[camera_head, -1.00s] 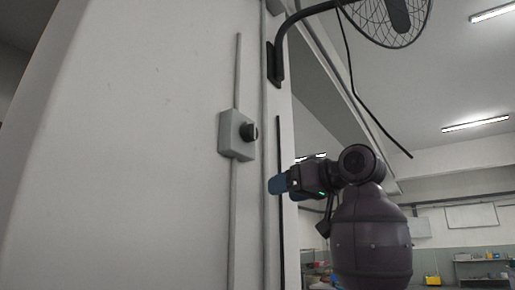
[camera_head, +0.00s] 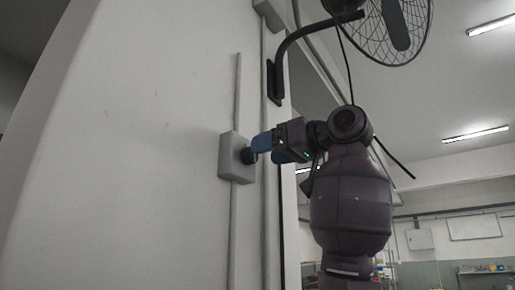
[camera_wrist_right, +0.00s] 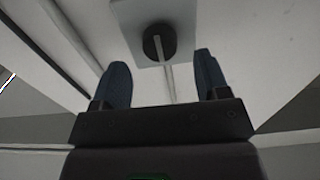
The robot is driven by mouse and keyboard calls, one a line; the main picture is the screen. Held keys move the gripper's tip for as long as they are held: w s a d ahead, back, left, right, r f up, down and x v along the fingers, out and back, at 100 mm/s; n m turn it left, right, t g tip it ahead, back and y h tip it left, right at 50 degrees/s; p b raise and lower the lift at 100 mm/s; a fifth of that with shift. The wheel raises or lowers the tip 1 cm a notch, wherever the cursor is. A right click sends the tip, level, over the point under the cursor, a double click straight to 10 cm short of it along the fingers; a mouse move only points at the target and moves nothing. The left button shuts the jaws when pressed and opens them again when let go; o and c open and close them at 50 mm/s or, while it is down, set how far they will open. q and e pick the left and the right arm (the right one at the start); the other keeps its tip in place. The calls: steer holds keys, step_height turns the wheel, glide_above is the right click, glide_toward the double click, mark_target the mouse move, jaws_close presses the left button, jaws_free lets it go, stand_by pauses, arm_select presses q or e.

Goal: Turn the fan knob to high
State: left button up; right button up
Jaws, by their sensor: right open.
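The fan knob is a round black dial (camera_head: 248,156) on a grey box (camera_head: 231,158) fixed to the white wall. In the right wrist view the knob (camera_wrist_right: 159,42) has a pale pointer bar running from its middle towards my gripper. My right gripper (camera_head: 262,145) has blue fingertips and stands at the knob's right side in the head view. In the right wrist view its two fingers (camera_wrist_right: 160,80) are apart, one on each side of the pointer line, with the knob just ahead between them. Whether they touch the knob I cannot tell. My left gripper is out of view.
A black wall fan (camera_head: 395,25) hangs from a curved bracket at the upper right. A conduit (camera_head: 238,90) runs vertically above and below the box. The wall left of the box is bare.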

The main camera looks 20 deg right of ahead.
mark_target(248, 157)
arm_select(q)
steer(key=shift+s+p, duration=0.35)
steer(key=shift+p, duration=0.05)
arm_select(e)
steer(key=shift+x, duration=1.8)
steer(key=c, duration=0.9)
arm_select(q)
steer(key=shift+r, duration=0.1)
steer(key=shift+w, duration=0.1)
arm_select(e)
steer(key=shift+m, duration=0.3)
arm_select(q)
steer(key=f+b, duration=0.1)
steer(key=b, duration=0.1)
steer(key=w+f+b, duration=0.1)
steer(key=b, duration=0.1)
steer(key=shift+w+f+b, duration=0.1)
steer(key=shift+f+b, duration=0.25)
arm_select(e)
steer(key=m, duration=1.7)
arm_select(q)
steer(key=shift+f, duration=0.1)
arm_select(e)
steer(key=shift+m, duration=0.3)
